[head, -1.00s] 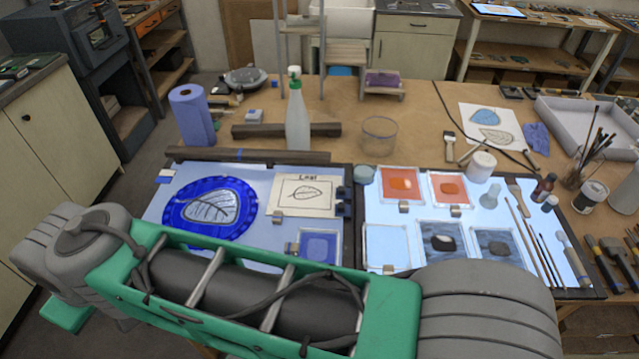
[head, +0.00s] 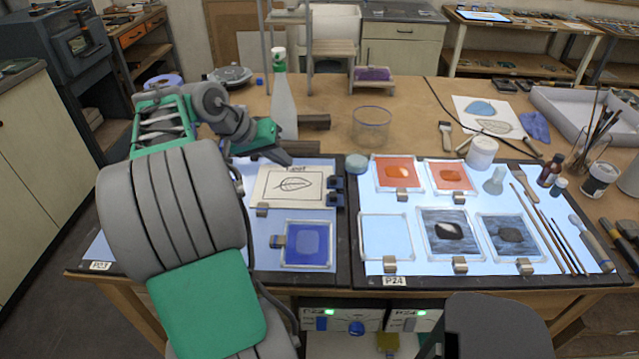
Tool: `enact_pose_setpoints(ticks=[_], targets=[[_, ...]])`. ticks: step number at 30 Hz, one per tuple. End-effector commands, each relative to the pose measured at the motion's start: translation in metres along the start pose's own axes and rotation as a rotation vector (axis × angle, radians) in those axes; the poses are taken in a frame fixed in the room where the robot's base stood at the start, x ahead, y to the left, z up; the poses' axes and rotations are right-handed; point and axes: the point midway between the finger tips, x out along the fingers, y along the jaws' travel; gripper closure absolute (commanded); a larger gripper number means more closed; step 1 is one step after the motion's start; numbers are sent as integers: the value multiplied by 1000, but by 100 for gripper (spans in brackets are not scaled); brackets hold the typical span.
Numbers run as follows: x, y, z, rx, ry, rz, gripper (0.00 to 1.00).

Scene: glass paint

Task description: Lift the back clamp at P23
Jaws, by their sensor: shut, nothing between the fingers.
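The left light panel, labelled P23 (head: 101,265), is largely covered by my arm. My gripper (head: 284,159) is shut and empty, just above or behind the drawing sheet's back edge, left of and apart from the back clamp. The blue leaf disc seen earlier is hidden behind my arm.
A spray bottle (head: 283,105) stands close behind my gripper. A clear beaker (head: 371,127) and a small round jar (head: 357,164) are to the right. A blue tile (head: 308,244) lies in front. The right panel (head: 387,236) holds several tiles.

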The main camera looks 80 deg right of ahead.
Motion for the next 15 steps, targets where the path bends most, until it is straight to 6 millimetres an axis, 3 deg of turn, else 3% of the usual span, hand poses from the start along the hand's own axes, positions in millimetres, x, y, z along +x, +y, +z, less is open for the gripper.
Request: enact_pose_setpoints(ticks=[9,15], targets=[[0,0,0,0,1,-1,100],[26,1,0,1,-2,1,100]])
